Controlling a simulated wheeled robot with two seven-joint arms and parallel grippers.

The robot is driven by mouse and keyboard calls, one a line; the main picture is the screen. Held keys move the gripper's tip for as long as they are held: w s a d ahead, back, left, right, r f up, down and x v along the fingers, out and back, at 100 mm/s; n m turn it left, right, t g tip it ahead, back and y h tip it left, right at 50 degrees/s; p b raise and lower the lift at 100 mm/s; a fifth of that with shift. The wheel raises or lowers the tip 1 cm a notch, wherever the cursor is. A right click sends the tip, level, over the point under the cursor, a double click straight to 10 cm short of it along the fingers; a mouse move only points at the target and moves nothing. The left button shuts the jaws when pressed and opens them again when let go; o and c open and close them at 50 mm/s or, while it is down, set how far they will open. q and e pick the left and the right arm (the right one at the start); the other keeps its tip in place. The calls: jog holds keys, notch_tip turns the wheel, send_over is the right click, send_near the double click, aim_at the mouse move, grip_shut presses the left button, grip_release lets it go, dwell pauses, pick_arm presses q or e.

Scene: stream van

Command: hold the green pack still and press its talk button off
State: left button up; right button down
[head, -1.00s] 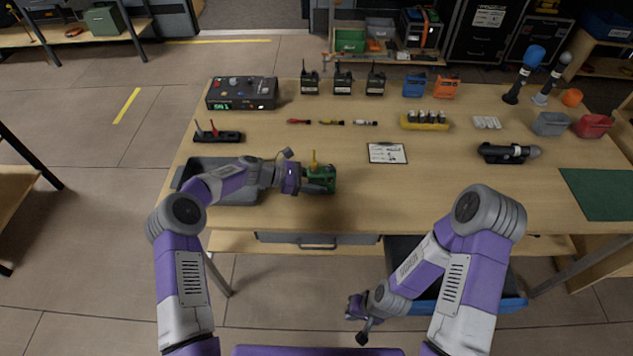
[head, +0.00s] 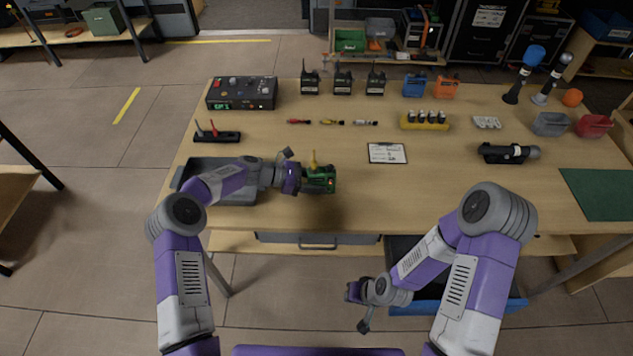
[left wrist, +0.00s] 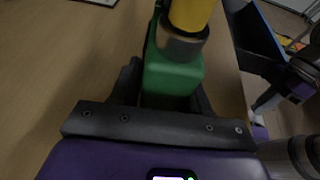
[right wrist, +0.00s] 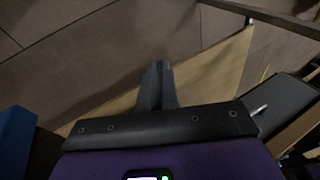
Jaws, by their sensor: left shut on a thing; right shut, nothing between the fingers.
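The green pack (head: 322,180) is near the front edge of the table, with a yellow upright part on its top. In the left wrist view the green pack (left wrist: 172,77) sits between the fingers, with the yellow part (left wrist: 190,12) and a dark collar rising from it. My left gripper (head: 308,180) is shut on the pack from its left side. My right gripper (head: 354,291) is off the table, low in front of its edge. In the right wrist view its fingers (right wrist: 158,85) are together and empty. I cannot make out the talk button.
A grey tray (head: 235,198) lies under my left forearm. A clipboard (head: 387,153) lies right of the pack. Several dark radios (head: 343,83) stand at the back, and a control box (head: 242,93) at back left. A blue bin (head: 515,303) is below the table, near my right arm.

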aim_at(323, 184)
jog(key=w+a+r+n+t+y, duration=0.2)
jog(key=w+r+n+t, duration=0.15)
jog(key=w+r, duration=0.5)
jog(key=w+a+r+n+t+y, duration=0.2)
jog(key=w+a+r+n+t, duration=0.3)
jog(key=r, duration=0.6)
jog(key=shift+m+g, duration=0.65)
jog(key=shift+g, duration=0.2)
jog(key=shift+w+d+f, duration=0.1)
jog(key=shift+w+d, duration=0.2)
jog(key=shift+w, duration=1.35)
jog(key=shift+w+d, duration=0.3)
jog(key=shift+w, duration=1.3)
jog(key=shift+w+d+f, duration=0.1)
jog(key=shift+w+d, duration=0.2)
jog(key=shift+w, duration=1.35)
jog(key=shift+w, duration=0.15)
jog(key=shift+w, duration=0.3)
jog(key=shift+w, duration=0.15)
jog(key=shift+s+r, duration=0.1)
jog(key=shift+s, duration=0.5)
